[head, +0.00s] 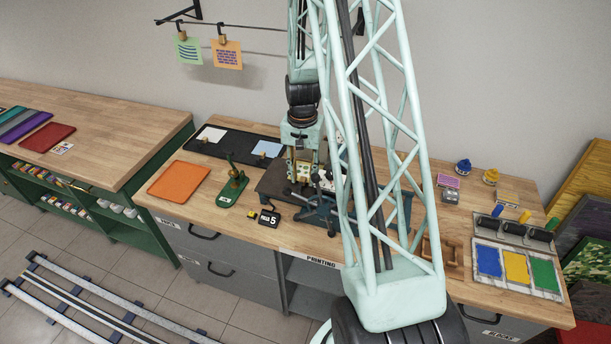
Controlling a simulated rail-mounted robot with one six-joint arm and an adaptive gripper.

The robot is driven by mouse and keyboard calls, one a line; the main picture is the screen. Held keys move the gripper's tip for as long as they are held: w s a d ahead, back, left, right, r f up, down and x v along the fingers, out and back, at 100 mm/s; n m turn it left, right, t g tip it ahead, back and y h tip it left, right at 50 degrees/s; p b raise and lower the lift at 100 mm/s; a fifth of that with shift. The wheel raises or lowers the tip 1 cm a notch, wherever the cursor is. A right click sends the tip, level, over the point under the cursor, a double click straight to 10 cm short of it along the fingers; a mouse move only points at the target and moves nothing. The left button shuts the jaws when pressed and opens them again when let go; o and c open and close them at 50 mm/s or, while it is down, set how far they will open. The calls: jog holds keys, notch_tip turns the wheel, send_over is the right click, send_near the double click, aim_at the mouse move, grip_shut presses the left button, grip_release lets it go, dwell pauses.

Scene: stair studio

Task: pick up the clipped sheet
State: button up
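Two printed sheets hang from a wall line by clips: a green sheet (188,51) and an orange sheet (228,55) to its right. A white sheet (211,133) and a light blue sheet (268,148) lie on a black tray (238,143) at the back of the bench, with small clip-like pieces near them. I cannot tell which one the task means. My gripper (301,178) points down over the dark press area, right of the blue sheet and apart from the hanging sheets. Its fingertips are too small to read, and no sheet shows in it.
The wooden bench (205,213) holds an orange mat (179,178), a green stamp tool (232,187), a small counter (269,216) and a dark blue press (325,211). Ink trays (516,266) lie at the right. My arm hides part of the bench's middle.

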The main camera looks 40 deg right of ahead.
aim_at(302, 178)
jog(key=c, duration=0.8)
jog(key=shift+o, duration=0.2)
jog(key=shift+r, duration=0.2)
notch_tip(302, 178, up, 10)
jog(key=shift+f+b, duration=0.2)
jog(key=shift+b, duration=0.25)
jog(key=shift+w, duration=0.1)
dwell(0.7)
